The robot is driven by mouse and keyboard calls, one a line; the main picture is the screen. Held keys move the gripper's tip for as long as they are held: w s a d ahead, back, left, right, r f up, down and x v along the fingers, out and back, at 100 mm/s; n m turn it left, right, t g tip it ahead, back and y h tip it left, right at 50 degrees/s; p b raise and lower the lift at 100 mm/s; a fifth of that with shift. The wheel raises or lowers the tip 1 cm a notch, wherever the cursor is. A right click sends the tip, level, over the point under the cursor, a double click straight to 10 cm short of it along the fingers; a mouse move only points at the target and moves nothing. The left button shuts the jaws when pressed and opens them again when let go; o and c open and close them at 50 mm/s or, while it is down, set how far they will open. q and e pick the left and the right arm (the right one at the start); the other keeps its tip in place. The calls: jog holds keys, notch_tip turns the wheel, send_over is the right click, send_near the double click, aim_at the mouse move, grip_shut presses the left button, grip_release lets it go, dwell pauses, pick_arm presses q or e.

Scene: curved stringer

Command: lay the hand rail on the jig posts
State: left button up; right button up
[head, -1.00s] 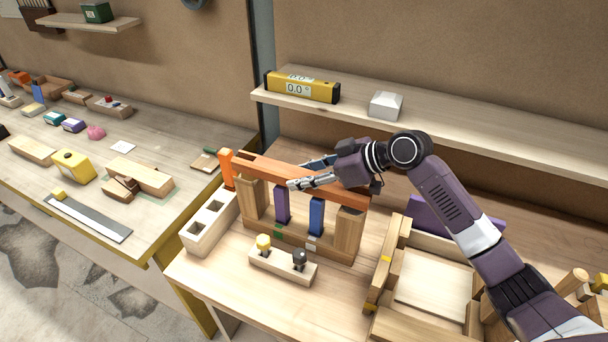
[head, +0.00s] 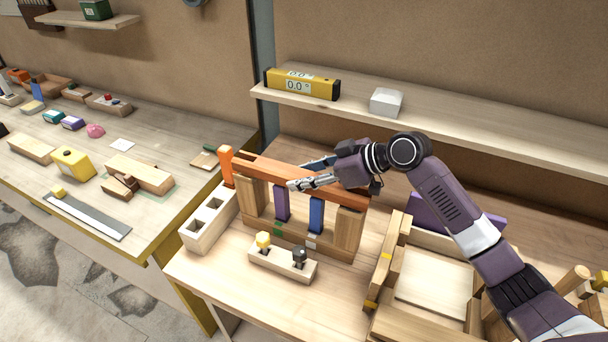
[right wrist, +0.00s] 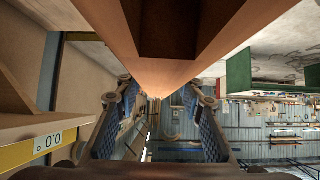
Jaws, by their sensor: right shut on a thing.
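The hand rail (head: 275,172) is a long reddish-brown bar. In the head view it spans the tops of the wooden jig posts (head: 348,232), lengthwise along the jig; I cannot tell if it touches both. A purple upright (head: 282,203) and a blue upright (head: 316,214) stand between the posts, under the rail. My right gripper (head: 312,174) is shut on the rail near its middle. The right wrist view shows the rail (right wrist: 165,72) between the blue-padded fingers of my right gripper (right wrist: 162,105). My left gripper is not in view.
An orange upright (head: 227,167) stands in a pale block with square holes (head: 205,226) by the rail's left end. A small block with yellow and black knobs (head: 283,264) lies in front. A wooden frame (head: 388,262) is at right. A shelf (head: 430,118) runs behind.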

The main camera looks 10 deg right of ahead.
jog(key=shift+f+b, duration=0.45)
jog(key=shift+f, duration=0.25)
jog(key=o, duration=1.4)
jog(key=shift+o, duration=0.6)
jog(key=shift+s+d+r, duration=0.1)
jog(key=shift+s+d, duration=0.05)
jog(key=shift+d, duration=0.15)
jog(key=v, duration=1.1)
jog(key=shift+s+r, duration=0.1)
jog(key=shift+r, duration=0.1)
